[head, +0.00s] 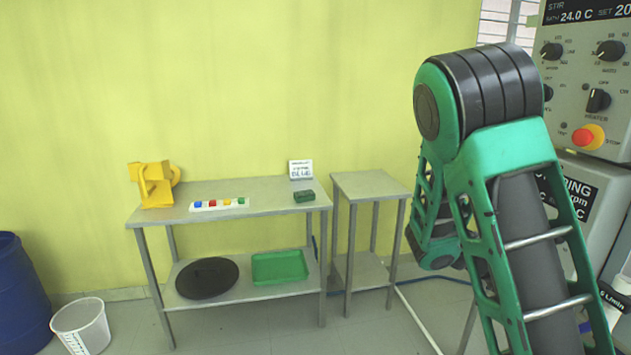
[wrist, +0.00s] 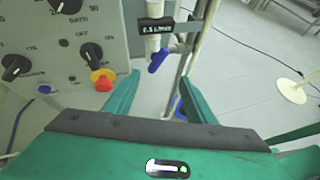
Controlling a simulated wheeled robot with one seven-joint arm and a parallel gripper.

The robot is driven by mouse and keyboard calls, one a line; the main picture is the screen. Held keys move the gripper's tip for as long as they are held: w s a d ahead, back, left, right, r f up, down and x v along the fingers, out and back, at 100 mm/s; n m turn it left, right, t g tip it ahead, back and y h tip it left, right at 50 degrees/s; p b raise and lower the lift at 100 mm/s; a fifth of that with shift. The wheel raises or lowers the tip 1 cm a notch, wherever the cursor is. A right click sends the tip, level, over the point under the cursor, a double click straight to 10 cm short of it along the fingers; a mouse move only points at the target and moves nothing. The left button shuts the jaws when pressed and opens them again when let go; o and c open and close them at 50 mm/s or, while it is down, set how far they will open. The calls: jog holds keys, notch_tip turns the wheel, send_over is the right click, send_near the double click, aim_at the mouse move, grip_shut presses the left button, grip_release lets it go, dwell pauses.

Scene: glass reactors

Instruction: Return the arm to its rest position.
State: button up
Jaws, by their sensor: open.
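My green arm is folded on the right side of the head view, its elbow high and its far links hanging down behind the upper one. My gripper is hidden in the head view. In the wrist view my gripper (wrist: 160,97) is open, its two green fingers spread with nothing between them. Beyond the fingers are a white valve with a blue handle (wrist: 158,60) and a metal pole. The control panel (wrist: 65,45) with black knobs and a red stop button (wrist: 103,82) is to the left; the panel also shows in the head view (head: 575,75).
A grey table (head: 265,195) holds a yellow device (head: 153,184), a strip of coloured blocks (head: 219,204), a dark green block (head: 304,196) and a sign (head: 300,169). A small stand (head: 370,184) is beside it. A bucket (head: 82,328) and blue barrel (head: 22,295) stand left.

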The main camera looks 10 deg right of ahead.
jog(key=s+a+r+m+t+y, duration=0.3)
jog(key=s+a+m+y, duration=0.9)
jog(key=s+a+m, duration=0.4)
jog(key=a+r+m, duration=0.1)
jog(key=m, duration=0.4)
jog(key=shift+s+a+r, duration=0.2)
jog(key=shift+s+a, duration=0.1)
jog(key=shift+a, duration=0.05)
